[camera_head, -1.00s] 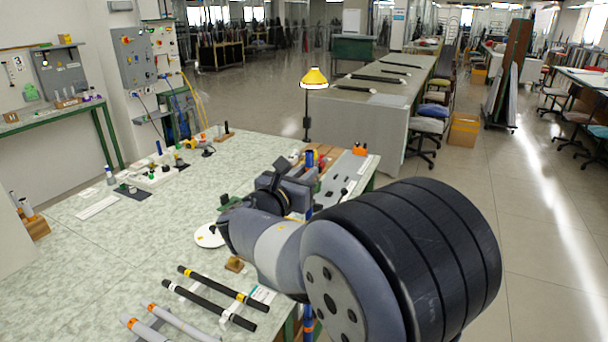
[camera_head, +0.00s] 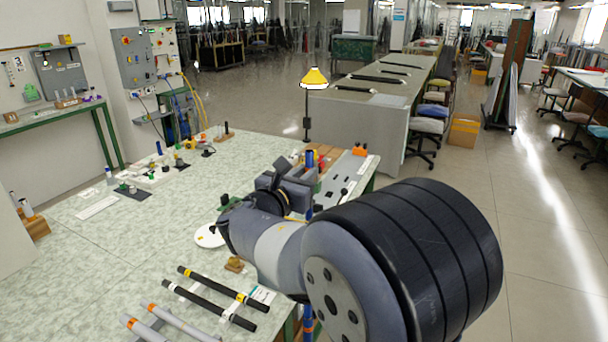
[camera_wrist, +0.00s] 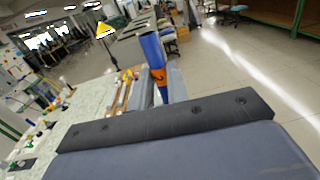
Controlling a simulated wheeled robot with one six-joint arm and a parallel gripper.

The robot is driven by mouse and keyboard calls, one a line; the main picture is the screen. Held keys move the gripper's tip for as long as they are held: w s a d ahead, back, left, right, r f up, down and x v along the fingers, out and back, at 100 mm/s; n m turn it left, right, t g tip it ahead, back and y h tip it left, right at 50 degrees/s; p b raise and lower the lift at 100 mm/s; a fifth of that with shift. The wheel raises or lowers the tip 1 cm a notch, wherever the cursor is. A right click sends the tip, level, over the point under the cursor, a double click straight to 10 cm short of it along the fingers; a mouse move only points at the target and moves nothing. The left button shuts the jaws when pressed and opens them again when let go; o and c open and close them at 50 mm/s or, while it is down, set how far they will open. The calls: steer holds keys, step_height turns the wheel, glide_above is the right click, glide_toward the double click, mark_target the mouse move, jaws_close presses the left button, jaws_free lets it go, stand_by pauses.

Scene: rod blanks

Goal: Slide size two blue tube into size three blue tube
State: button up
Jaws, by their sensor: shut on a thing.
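My gripper (camera_wrist: 156,92) is shut on a blue tube (camera_wrist: 152,48) with an orange band, seen between the two grey fingers in the wrist view. The tube stands roughly upright and its lower end is hidden by the gripper body. In the head view my gripper (camera_head: 285,188) is over the table's right side, largely hidden by my arm. A blue tube top (camera_head: 309,158) shows just beyond it. Blue with orange also shows below my arm (camera_head: 308,322); I cannot tell if it is the same tube. No size marks are readable, and I cannot make out a second blue tube at the gripper.
Black and grey rods (camera_head: 208,305) lie on rests at the table's front. A white disc (camera_head: 208,236) and a small wooden block (camera_head: 234,264) lie left of my arm. A yellow lamp (camera_head: 314,78) stands behind. The table's left middle (camera_head: 110,245) is clear.

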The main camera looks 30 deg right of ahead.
step_height(320, 180, down, 19)
steer(key=b, duration=1.6)
stand_by(5.2)
steer(key=o, duration=0.8)
